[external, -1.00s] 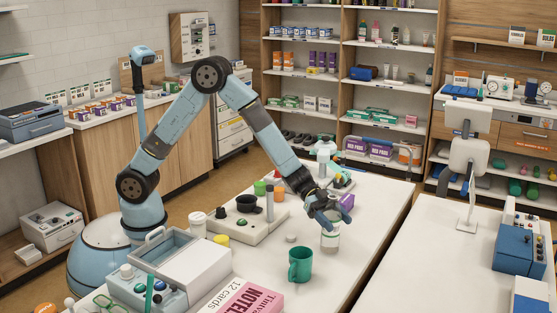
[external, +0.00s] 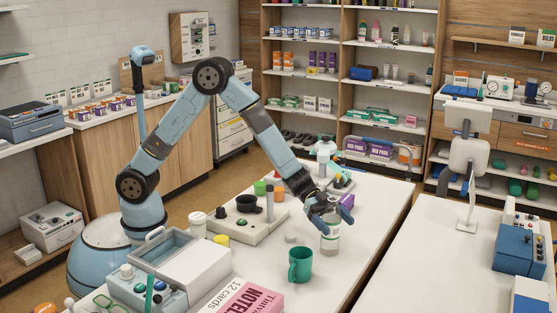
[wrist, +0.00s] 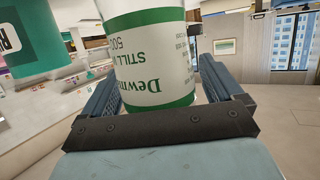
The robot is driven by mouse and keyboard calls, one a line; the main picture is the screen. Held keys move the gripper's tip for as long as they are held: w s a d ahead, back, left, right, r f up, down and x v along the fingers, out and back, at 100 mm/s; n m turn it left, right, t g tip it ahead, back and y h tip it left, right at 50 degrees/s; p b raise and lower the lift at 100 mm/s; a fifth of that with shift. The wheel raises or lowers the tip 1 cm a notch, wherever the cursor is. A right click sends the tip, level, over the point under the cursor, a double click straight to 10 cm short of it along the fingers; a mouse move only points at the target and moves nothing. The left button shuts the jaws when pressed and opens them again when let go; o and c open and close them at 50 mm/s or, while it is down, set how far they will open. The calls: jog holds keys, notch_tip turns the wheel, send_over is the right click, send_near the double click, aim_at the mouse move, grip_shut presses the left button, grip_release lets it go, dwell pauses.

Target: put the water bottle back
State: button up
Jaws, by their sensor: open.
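The water bottle (external: 330,238), clear with a white and green label, stands upright on the white table. My gripper (external: 333,208) is at its upper part with the fingers spread to either side of it. In the wrist view the bottle (wrist: 152,60) fills the space between my two fingers (wrist: 168,92), and its label reads upside down. My gripper is open; whether a finger touches the bottle I cannot tell. The bottle's top is hidden behind my gripper in the external view.
A pale board (external: 228,225) with jars and a black cup is further left. The table right of the bottle is clear.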

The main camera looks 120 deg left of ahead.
jog(key=v, duration=1.2)
jog(key=s+d+r+n+g+y, duration=0.1)
jog(key=s+d+r+n+y, duration=0.1)
jog(key=s+r+y, duration=0.45)
jog(key=s+d+r+n+y, duration=0.1)
jog(key=s+d+r+y, duration=0.15)
jog(key=r, duration=0.65)
jog(key=s+d+n+g+h, duration=0.1)
jog(key=s+d+g, duration=0.2)
jog(key=s, duration=1.2)
jog(key=s+d+n+g+h, duration=0.1)
jog(key=s+d+g, duration=0.2)
jog(key=s+d, duration=0.7)
jog(key=s, duration=0.5)
jog(key=shift+d+r+g+h, duration=0.2)
jog(key=shift+d+g+h, duration=0.1)
jog(key=shift+d+h, duration=0.1)
